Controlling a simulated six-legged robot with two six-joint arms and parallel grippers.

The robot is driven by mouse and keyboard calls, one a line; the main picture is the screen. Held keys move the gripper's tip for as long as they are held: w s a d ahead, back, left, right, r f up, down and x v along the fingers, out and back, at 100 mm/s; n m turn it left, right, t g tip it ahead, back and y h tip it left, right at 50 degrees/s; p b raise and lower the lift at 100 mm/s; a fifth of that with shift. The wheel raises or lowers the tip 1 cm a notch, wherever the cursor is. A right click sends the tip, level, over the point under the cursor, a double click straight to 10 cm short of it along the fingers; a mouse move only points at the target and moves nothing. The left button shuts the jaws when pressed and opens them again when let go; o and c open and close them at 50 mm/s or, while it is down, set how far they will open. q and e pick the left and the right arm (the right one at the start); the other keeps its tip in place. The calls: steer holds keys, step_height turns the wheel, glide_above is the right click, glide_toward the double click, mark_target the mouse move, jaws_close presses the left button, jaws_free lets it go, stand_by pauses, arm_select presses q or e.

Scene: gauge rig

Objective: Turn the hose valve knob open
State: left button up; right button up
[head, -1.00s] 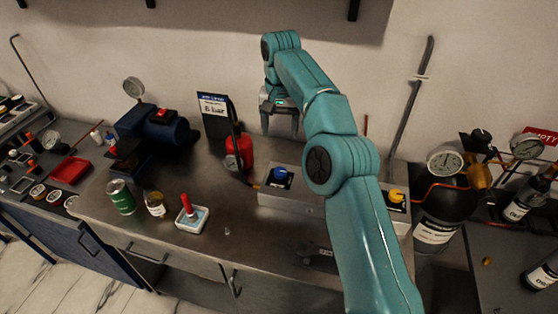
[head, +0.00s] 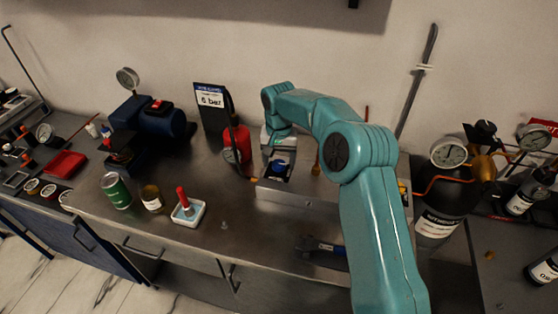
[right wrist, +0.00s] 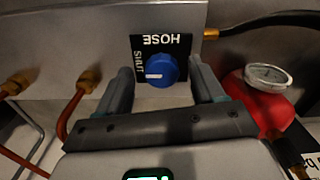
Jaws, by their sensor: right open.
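The blue hose valve knob (right wrist: 162,70) sits on a black label plate (right wrist: 176,45) reading HOSE and SHUT, upside down in the right wrist view. Its white pointer line points left, towards the word SHUT. The knob also shows in the head view (head: 279,169), on top of the grey metal box (head: 300,204). My right gripper (right wrist: 163,76) is open, with one finger on each side of the knob. Gaps seem to show between fingers and knob; contact cannot be told. In the head view the right gripper (head: 280,155) is over the knob. My left gripper is not in view.
A red bottle with a gauge (head: 240,145) and a black hose stand left of the box. A sign (head: 210,98) is behind. A black cylinder (head: 445,205) stands right.

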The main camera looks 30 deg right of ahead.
steer(key=shift+w+f, duration=0.15)
steer(key=shift+f, duration=0.35)
steer(key=shift+r, duration=0.1)
steer(key=c, duration=1.1)
steer(key=shift+o, duration=0.2)
